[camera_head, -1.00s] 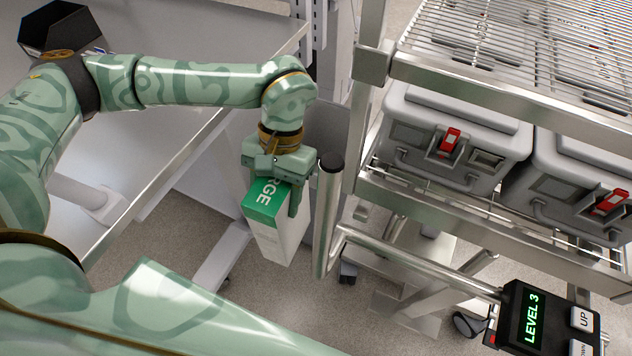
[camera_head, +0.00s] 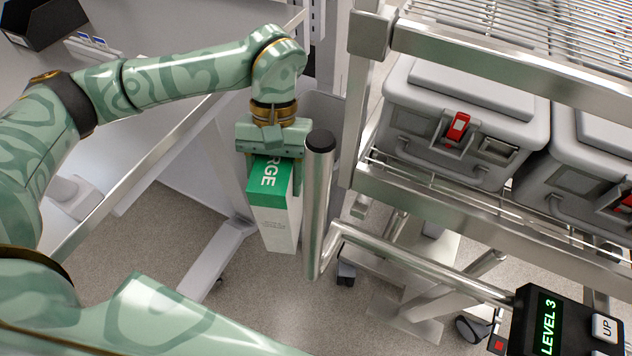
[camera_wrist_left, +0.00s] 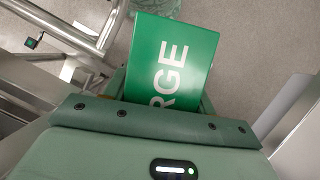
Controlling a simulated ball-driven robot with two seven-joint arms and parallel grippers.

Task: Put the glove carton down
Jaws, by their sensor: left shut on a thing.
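In the left wrist view the carton's green face (camera_wrist_left: 170,62) sticks out past the gripper (camera_wrist_left: 160,105). The fingertips are mostly hidden there. My right gripper is not in view.
A steel post with a black cap (camera_head: 319,185) stands just right of the carton. The wire rack (camera_head: 430,200) holds grey boxes with red latches (camera_head: 460,125). A grey table (camera_head: 200,60) lies left, a black bin (camera_head: 40,22) on it. A "LEVEL 3" panel (camera_head: 548,322) sits lower right.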

